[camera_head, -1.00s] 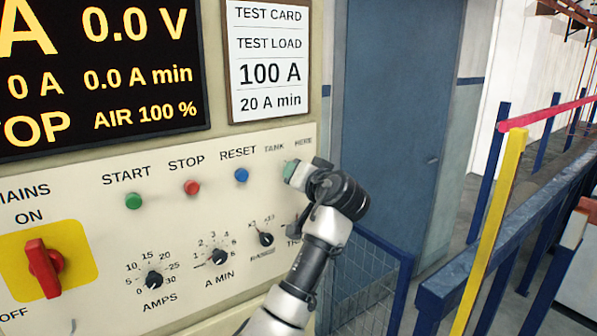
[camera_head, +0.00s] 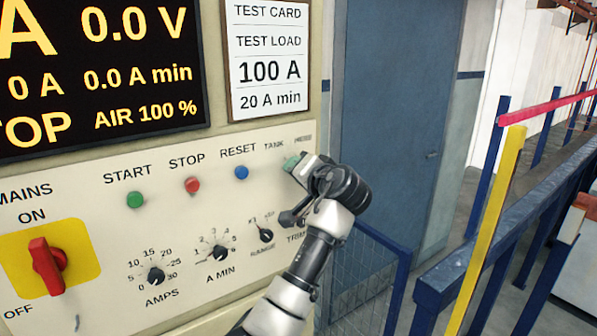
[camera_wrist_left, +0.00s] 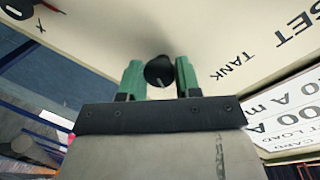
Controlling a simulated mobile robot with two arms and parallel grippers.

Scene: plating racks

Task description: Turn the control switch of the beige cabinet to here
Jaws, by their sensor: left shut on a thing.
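The beige cabinet (camera_head: 85,200) fills the left of the head view, with its control panel facing me. My left gripper (camera_head: 293,163) is at the panel's right end, just below the TANK and HERE labels. In the left wrist view its green fingers (camera_wrist_left: 160,80) stand on both sides of a black control switch (camera_wrist_left: 158,72), shut on it. In the head view the gripper hides this switch. I cannot tell which label the switch points to. My right gripper is in neither current view.
Green START (camera_head: 135,200), red STOP (camera_head: 192,185) and blue RESET (camera_head: 241,172) buttons are left of the gripper. A small knob (camera_head: 265,235) sits below left. A red mains switch (camera_head: 46,266) is far left. Blue railings (camera_head: 500,230) stand right.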

